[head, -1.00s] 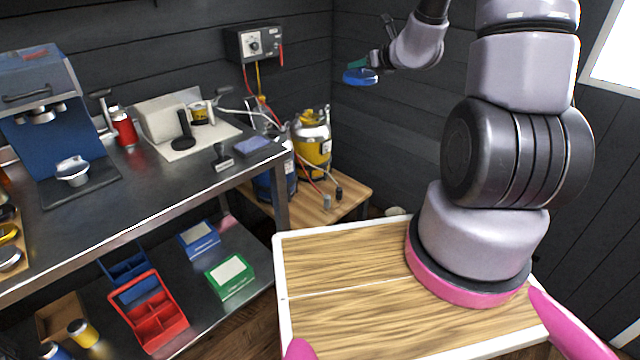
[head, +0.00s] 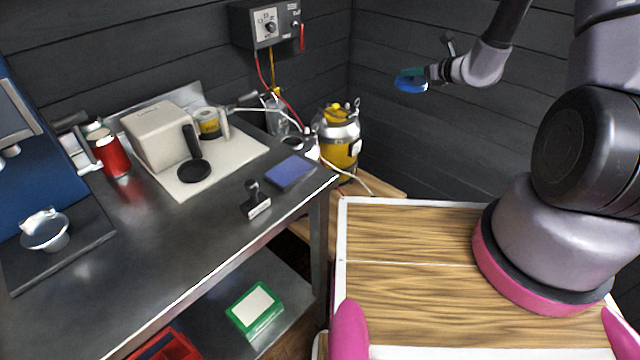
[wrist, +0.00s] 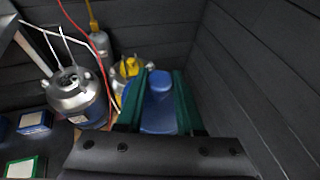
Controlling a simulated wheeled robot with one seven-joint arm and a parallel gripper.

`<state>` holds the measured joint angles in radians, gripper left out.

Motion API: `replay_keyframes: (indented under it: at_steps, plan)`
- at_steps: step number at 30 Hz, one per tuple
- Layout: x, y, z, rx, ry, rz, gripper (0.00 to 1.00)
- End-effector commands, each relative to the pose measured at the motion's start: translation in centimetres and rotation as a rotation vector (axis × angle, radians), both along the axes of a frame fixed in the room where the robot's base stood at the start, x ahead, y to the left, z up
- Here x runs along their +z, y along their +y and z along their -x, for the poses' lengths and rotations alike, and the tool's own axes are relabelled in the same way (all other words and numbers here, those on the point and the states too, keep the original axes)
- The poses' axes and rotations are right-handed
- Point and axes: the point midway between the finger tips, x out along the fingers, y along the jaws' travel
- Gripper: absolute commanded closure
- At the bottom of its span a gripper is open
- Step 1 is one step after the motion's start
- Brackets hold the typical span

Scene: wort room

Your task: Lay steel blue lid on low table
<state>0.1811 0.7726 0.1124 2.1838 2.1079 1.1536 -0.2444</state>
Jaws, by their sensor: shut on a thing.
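The steel blue lid (head: 410,85) is held up in the air in front of the dark plank wall, beyond my wooden deck. In the wrist view the lid (wrist: 158,108) shows as a blue disc with a raised knob between my two green fingers. My gripper (head: 428,74) is shut on it; it also shows in the wrist view (wrist: 160,80). The low table (head: 383,182) is the wooden one in the corner, below and left of the lid. Much of its top is hidden by the kegs, the steel bench and my deck.
A yellow-banded steel keg (head: 340,140) stands on the low table, and a blue-banded keg (wrist: 76,98) shows in the wrist view. Red and white hoses run there. The steel bench (head: 150,235) fills the left. A control box (head: 267,24) hangs on the wall.

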Motion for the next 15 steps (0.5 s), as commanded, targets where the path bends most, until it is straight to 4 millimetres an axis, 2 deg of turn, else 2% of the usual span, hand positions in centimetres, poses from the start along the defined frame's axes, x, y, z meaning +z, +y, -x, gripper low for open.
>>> replay_keyframes:
  at_steps: [1, 4, 8, 11, 15]
  plan:
    - [-2.8, 1.5, -0.3, 0.045, 0.008, -0.003, 1.00]
    - [-7.4, 4.3, -0.5, 0.135, 0.007, -0.003, 1.00]
    - [-13.8, 8.0, 0.2, 0.250, 0.005, -0.003, 1.00]
    - [-19.0, 10.8, 1.6, 0.339, 0.006, -0.002, 1.00]
    - [-26.3, 14.5, 4.8, 0.461, 0.005, -0.003, 1.00]
